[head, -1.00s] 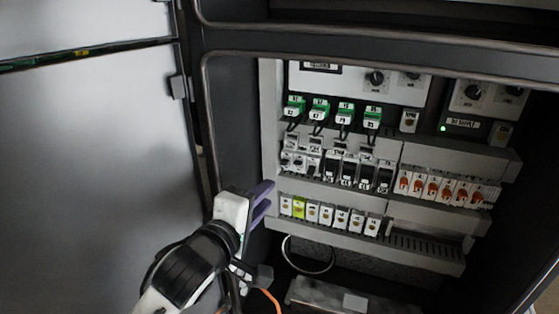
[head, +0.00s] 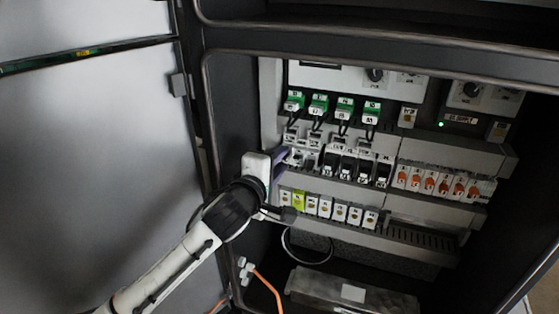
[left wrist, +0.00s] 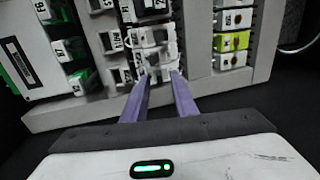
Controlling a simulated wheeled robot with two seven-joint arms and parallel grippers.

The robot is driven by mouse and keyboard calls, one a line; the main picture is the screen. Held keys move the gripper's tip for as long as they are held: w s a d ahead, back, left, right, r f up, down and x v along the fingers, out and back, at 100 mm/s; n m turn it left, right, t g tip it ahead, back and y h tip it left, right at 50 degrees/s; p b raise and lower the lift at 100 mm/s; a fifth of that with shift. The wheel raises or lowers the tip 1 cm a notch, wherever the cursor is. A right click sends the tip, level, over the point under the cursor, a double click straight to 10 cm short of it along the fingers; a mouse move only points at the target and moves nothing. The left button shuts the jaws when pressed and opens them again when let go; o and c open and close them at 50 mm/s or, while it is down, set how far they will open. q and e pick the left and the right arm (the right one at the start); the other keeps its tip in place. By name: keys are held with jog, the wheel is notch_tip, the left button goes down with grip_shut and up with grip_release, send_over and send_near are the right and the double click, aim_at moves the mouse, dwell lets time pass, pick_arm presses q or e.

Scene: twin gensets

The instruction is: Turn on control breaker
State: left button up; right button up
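The breaker row (head: 345,170) runs along the middle rail of the open cabinet, with white breakers (head: 299,158) at its left end and black ones to the right. I cannot read which is labelled as the control breaker. My left gripper (head: 283,157) is at the left end of this row. In the left wrist view its two purple fingers (left wrist: 161,76) stand apart, open, with their tips at a white breaker (left wrist: 153,58). I cannot tell whether they touch it. The fingers partly hide the leftmost breaker in the head view. My right gripper is not in view.
Green connectors (head: 318,105) with black wires sit above. Orange-marked breakers (head: 430,183) are to the right. A row of small terminals (head: 325,207), one yellow-green, lies below. The cabinet's left wall and open door (head: 100,170) flank my arm. An orange cable (head: 266,290) hangs below.

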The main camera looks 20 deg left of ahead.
pick_arm(q)
grip_shut()
jog(key=shift+r, duration=0.1)
jog(key=shift+w+r+g, duration=0.15)
jog(key=shift+r+g, duration=0.2)
jog(key=shift+g, duration=0.4)
jog(key=shift+w+r+g, duration=0.1)
jog(key=shift+r+g, duration=0.25)
jog(key=shift+g, duration=0.4)
grip_release()
jog(key=shift+f, duration=0.1)
